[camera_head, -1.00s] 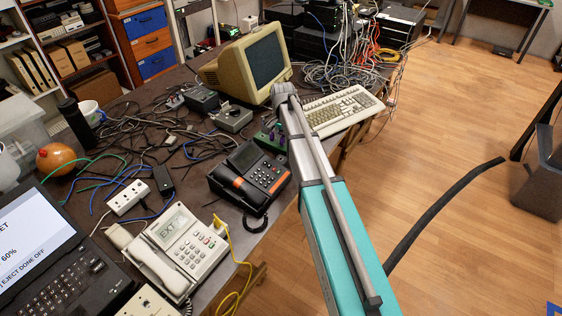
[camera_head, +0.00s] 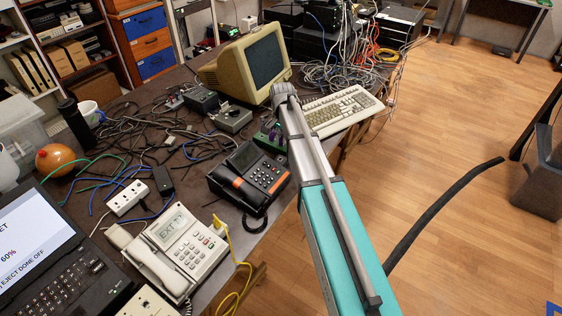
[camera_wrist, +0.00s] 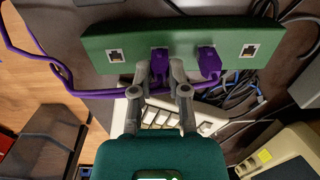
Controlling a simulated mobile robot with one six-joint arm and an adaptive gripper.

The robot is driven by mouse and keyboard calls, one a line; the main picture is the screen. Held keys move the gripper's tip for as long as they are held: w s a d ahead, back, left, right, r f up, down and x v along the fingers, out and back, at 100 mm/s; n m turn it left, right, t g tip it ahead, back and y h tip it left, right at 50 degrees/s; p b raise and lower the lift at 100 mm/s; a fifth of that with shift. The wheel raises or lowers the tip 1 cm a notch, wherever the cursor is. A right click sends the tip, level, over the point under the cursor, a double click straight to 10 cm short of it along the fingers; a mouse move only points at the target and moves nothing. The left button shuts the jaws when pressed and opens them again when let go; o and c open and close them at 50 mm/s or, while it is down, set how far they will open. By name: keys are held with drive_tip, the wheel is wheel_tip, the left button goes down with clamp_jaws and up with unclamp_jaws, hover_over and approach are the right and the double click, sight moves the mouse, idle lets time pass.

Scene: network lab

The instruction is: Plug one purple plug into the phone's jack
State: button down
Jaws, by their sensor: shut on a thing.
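In the wrist view a green box (camera_wrist: 98,42) has a row of jacks. Two purple plugs sit at it, a left one (camera_wrist: 159,55) and a right one (camera_wrist: 209,60). My gripper (camera_wrist: 159,72) is shut on the left purple plug, which is still at the box's face. A purple cable (camera_wrist: 52,62) runs off to the left. The outer two jacks look empty. In the head view the green box (camera_head: 268,137) is partly hidden by my arm. A black-and-orange phone (camera_head: 248,176) and a cream phone (camera_head: 188,248) stand on the table; no empty phone jack is clear.
A keyboard (camera_head: 343,108) and an old monitor (camera_head: 247,65) stand beyond the green box. Loose dark cables (camera_head: 135,128) cover the left of the table. A yellow cable (camera_head: 243,275) hangs from the cream phone over the edge. Open floor lies right.

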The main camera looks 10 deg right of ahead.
drive_tip(key=shift+r, duration=0.3)
drive_tip(key=shift+r+p, duration=1.8)
drive_tip(key=shift+p, duration=0.3)
drive_tip(key=c, duration=1.3)
unclamp_jaws()
clamp_jaws()
